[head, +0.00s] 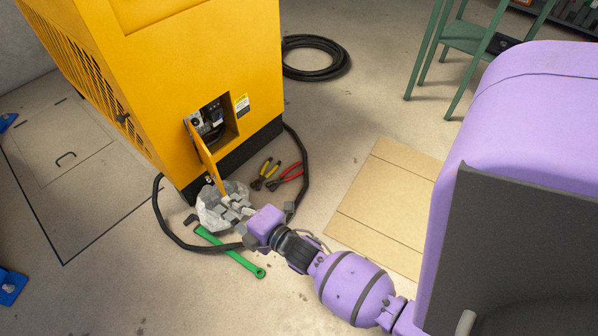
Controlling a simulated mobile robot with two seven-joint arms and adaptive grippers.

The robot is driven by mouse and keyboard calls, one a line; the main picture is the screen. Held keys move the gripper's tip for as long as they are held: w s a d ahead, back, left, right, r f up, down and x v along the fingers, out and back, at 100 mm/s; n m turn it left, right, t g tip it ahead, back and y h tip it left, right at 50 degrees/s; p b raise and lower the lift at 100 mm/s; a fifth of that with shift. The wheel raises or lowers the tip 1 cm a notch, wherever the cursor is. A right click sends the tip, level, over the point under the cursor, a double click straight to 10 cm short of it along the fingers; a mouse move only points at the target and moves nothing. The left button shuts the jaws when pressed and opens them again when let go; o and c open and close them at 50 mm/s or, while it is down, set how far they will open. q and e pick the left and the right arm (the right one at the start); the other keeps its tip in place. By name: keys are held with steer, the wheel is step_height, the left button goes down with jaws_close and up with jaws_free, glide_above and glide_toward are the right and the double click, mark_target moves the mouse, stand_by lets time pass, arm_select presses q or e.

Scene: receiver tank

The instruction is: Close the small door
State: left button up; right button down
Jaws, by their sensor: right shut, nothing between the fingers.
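The small door (205,157) is a yellow flap on the front of the yellow cabinet (200,80). It stands open, swung out to the left of a small opening (215,121) with dark fittings and a gauge inside. My right gripper (228,206) is at the end of the purple arm, low in front of the cabinet and just below the door's lower end. Its fingers are shut and empty, over a crumpled whitish bag. I cannot tell whether the fingertips touch the door. My left gripper is not in the picture.
Black hose loops around the cabinet's base (303,170). A green wrench (230,252) and red and yellow-handled pliers (286,174) lie on the floor. A cardboard sheet (385,205) lies to the right, and a green stand (465,38) is at the back right.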

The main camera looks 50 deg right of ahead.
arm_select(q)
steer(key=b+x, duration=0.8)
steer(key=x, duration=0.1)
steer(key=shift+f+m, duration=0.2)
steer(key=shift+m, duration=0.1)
arm_select(e)
steer(key=w+d+f+n+t, duration=0.1)
steer(key=w+d+f+n, duration=0.1)
steer(key=w, duration=1.3)
steer(key=shift+w, duration=0.15)
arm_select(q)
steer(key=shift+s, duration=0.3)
